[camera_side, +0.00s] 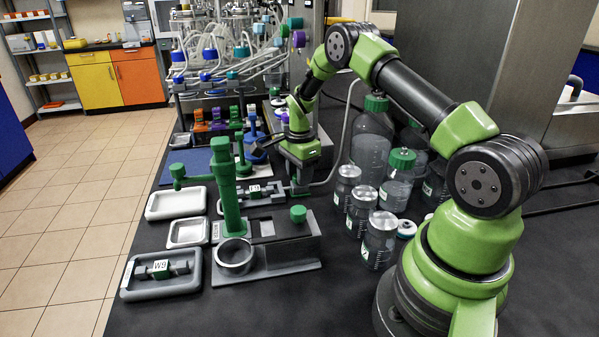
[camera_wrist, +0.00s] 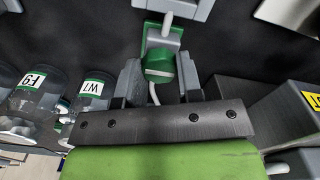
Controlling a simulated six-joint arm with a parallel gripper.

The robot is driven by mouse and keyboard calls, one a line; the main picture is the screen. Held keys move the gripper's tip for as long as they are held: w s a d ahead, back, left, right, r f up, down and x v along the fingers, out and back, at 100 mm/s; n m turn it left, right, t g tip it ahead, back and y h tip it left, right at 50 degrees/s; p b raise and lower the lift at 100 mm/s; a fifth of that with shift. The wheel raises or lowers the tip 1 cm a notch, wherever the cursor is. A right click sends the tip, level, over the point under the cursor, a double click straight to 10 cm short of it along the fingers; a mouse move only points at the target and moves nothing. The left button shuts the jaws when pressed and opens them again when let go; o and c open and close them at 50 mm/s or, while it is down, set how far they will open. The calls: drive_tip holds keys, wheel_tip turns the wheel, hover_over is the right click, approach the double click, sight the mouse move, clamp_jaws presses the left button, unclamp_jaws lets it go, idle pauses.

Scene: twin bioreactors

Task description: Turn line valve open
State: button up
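My gripper (camera_wrist: 160,80) has its two grey fingers apart, with a green valve handle (camera_wrist: 159,66) between their tips in the wrist view. Whether the fingers touch the handle is hard to tell. The handle sits on a grey and green fitting (camera_wrist: 162,38) with a pale tube running through it. In the side view my gripper (camera_side: 299,184) points down, low over the bench, at the right end of a grey fixture (camera_side: 262,195) with a white label. The fingertips and the handle are mostly hidden there.
Glass bottles with green caps (camera_side: 372,140) and metal-lidded jars (camera_side: 379,240) stand right of my gripper. A green post stand (camera_side: 228,190), white trays (camera_side: 176,204) and a grey tray with a W9 part (camera_side: 160,269) are left and nearer. Bioreactor vessels with tubing (camera_side: 235,40) stand behind.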

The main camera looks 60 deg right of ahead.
drive_tip(key=shift+n, duration=0.3)
drive_tip(key=n, duration=0.3)
drive_tip(key=shift+n, duration=0.4)
drive_tip(key=n, duration=0.4)
drive_tip(key=shift+n, duration=0.3)
drive_tip(key=n, duration=0.8)
drive_tip(key=shift+n, duration=0.3)
drive_tip(key=o, duration=0.9)
wheel_tip(320, 180, up, 10)
